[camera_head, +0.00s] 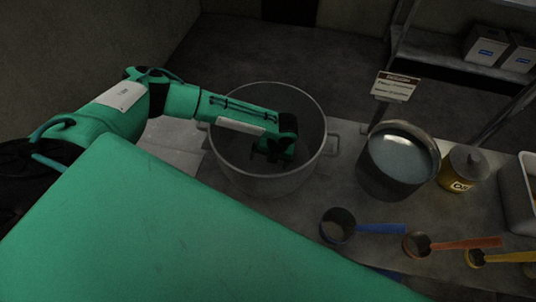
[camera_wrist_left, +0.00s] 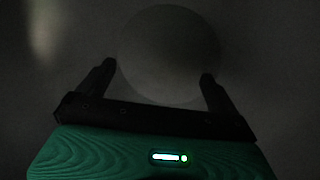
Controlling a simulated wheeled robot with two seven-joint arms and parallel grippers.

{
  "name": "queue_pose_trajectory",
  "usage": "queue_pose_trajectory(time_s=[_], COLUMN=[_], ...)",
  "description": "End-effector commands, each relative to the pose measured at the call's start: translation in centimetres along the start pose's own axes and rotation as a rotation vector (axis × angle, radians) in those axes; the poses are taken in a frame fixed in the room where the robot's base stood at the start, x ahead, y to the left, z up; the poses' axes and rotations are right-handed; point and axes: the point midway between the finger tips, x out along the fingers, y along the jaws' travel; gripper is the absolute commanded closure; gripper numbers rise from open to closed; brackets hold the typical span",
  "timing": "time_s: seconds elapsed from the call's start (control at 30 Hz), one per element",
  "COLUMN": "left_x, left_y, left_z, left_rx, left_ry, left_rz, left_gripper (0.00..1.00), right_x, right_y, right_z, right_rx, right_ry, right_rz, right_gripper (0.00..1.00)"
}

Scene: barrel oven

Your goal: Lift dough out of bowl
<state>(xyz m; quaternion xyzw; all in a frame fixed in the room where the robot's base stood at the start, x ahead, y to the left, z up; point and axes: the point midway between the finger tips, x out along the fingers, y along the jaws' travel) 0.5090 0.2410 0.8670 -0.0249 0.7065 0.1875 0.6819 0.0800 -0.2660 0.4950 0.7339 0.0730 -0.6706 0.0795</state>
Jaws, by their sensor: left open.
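A large grey metal bowl (camera_head: 262,187) with side handles stands on the counter in the head view. My left arm reaches over its left rim, and my left gripper (camera_head: 273,152) points down inside it. In the dark left wrist view, a round, pale, smooth dough ball (camera_wrist_left: 170,45) lies beyond and between the spread fingers of the left gripper (camera_wrist_left: 158,71). The fingers are open, and I cannot tell whether they touch the dough. The dough cannot be made out in the head view. My right gripper is not in view.
To the bowl's right stand a bucket of pale contents (camera_head: 398,155), a sign (camera_head: 396,86) and a yellow jar (camera_head: 459,170). Measuring scoops with blue (camera_head: 381,228) and orange (camera_head: 466,244) handles lie in front. A white bin (camera_head: 520,205) stands at the right edge.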

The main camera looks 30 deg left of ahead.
Motion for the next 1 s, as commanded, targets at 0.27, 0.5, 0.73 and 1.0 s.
queue_pose_trajectory(time_s=[0.27,0.5,0.73,1.0], left_x=[1.6,1.5,1.5,1.4], left_y=[0.0,0.0,0.0,-0.1], left_z=[-0.1,-0.1,-0.1,0.0], left_rx=[0.002,0.002,0.001,0.001], left_ry=[0.000,0.000,0.000,-0.001], left_rz=[0.000,0.000,0.000,-0.001], left_gripper=[0.03,0.26,0.71,0.86], right_x=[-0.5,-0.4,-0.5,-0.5], right_y=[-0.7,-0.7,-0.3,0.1], right_z=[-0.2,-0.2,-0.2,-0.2], right_rx=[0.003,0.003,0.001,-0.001], right_ry=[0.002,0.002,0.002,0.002], right_rz=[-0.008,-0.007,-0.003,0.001], right_gripper=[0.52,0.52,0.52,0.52])
